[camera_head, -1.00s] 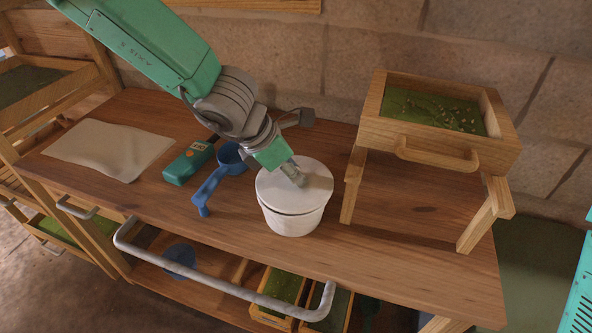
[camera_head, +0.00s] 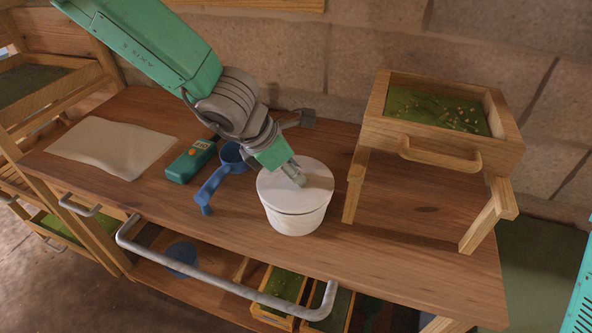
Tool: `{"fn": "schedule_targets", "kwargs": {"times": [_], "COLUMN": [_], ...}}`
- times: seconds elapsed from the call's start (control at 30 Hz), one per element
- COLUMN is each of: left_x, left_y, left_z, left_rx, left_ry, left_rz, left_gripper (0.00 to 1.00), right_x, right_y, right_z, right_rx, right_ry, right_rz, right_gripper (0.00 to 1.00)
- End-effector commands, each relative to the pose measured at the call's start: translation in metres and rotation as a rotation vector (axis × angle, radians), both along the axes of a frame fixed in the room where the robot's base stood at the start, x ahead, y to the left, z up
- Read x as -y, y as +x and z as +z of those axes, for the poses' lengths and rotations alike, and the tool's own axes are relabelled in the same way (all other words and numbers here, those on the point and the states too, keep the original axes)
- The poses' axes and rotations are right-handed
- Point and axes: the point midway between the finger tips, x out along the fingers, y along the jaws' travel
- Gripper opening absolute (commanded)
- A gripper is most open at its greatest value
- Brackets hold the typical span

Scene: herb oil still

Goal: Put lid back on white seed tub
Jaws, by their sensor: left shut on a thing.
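The white seed tub (camera_head: 294,221) stands upright on the wooden bench. Its white lid (camera_head: 272,184) lies over the tub's mouth and looks level, with a thin dark line below its edge. My left gripper (camera_head: 297,178) reaches down from the upper left and is shut at the lid's top, on the lid. The fingertips hide the middle of the lid, so the exact grip is hard to see. I cannot tell if the lid is pressed fully down. My right gripper is not in view; a teal piece shows at the right edge.
A blue scoop (camera_head: 211,186) and a green handheld device (camera_head: 190,161) lie left of the tub. A pale cloth (camera_head: 110,147) lies further left. A wooden sieve box on legs (camera_head: 437,148) stands to the right. A metal rail (camera_head: 221,281) runs along the bench front.

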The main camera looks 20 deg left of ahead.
Motion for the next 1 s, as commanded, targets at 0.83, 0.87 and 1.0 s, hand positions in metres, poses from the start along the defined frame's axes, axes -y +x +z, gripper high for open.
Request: {"fn": "schedule_targets", "kwargs": {"times": [0.83,0.87,1.0], "left_x": [0.0002,0.0002,0.0003], "left_y": [0.0001,0.0001,0.0001], "left_z": [-0.0003,-0.0003,-0.0004], "left_rx": [0.000,0.000,0.000], "left_ry": [0.000,0.000,0.000], "left_rz": [0.000,0.000,0.000], "left_gripper": [0.64,0.64,0.64], "right_x": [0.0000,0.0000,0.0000], "right_y": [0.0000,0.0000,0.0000], "right_z": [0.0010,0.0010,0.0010], "right_rx": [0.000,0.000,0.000], "right_ry": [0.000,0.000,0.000], "right_rz": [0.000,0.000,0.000], "right_gripper": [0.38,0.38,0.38]}}
